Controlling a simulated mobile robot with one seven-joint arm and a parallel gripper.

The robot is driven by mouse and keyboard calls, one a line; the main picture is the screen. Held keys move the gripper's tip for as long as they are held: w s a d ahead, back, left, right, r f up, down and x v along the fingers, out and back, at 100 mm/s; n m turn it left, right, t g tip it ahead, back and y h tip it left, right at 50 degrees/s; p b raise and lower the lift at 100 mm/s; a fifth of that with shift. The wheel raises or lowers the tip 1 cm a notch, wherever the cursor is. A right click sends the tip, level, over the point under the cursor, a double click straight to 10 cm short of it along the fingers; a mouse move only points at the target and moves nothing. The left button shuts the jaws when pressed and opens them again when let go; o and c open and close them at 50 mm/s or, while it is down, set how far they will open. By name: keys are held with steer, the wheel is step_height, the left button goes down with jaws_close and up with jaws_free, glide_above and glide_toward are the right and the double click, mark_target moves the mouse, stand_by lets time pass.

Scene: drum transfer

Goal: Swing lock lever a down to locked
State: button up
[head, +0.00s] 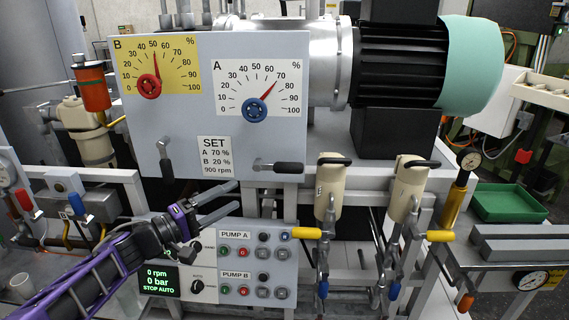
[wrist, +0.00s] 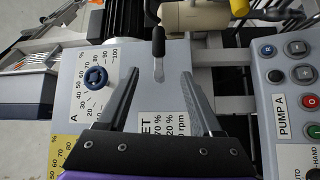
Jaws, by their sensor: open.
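Lock lever a (head: 289,168) is on the right of the grey panel, under dial A. Its black handle lies horizontal, pointing right from a metal pivot. My gripper (head: 237,196) is open and empty, below and left of the lever in the head view, with its two fingers pointing right. In the wrist view the lever (wrist: 158,42) shows just beyond the fingertips, roughly midway between them, and apart from them. Dial A's blue knob (head: 255,109) points near 70. A second lever (head: 167,170) at the panel's lower left hangs down.
Dial B's red knob (head: 149,87) points near 50. The pump control box (head: 258,266) sits just below my gripper. Cream cylinders with yellow handles (head: 328,190) stand right of the lever. A printed SET label (head: 214,155) is left of the lever.

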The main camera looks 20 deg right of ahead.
mark_target(283, 172)
steer(key=shift+h, duration=0.4)
steer(key=x, duration=1.1)
steer(key=f+x, duration=0.1)
steer(key=x, duration=0.5)
steer(key=shift+s+d, duration=0.3)
steer(key=shift+d, duration=0.05)
jaws_close()
stand_by(0.4)
